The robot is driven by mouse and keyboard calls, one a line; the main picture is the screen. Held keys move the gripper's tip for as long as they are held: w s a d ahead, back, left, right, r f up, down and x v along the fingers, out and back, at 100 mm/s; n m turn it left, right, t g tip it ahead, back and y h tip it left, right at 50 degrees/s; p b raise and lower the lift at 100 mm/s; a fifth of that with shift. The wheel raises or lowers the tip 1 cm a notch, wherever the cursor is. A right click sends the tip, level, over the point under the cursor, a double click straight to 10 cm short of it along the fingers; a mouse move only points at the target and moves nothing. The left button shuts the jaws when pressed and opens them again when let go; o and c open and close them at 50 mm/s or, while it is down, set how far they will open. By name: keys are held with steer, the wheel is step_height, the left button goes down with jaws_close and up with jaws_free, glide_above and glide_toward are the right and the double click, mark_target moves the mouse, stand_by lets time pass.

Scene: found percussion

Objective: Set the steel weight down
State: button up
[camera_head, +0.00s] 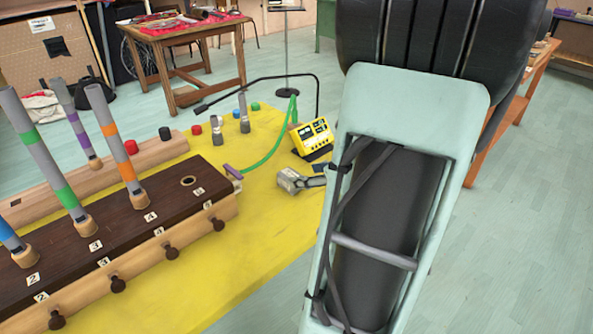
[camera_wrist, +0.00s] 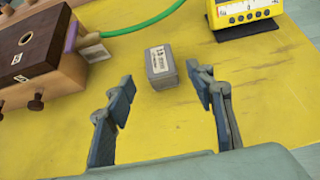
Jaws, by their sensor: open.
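The steel weight (camera_wrist: 162,61) is a small grey block with a printed label. In the wrist view it sits on the yellow tabletop (camera_wrist: 150,115), just beyond and between the fingertips of my gripper (camera_wrist: 160,80). The two fingers are apart with a clear gap, and neither visibly touches the block. In the head view the grey weight (camera_head: 291,181) shows on the yellow table beside a finger of my gripper (camera_head: 316,175). My arm hides most of the gripper there.
A wooden pipe stand (camera_head: 120,238) with upright tubes fills the left. A yellow meter (camera_head: 312,136) stands behind the weight, with a green hose (camera_head: 270,154) nearby. Several coloured caps and small metal pieces lie farther back. Bare yellow tabletop lies in front of the weight.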

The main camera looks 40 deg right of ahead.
steer(key=shift+p+v, duration=0.3)
steer(key=shift+v, duration=1.55)
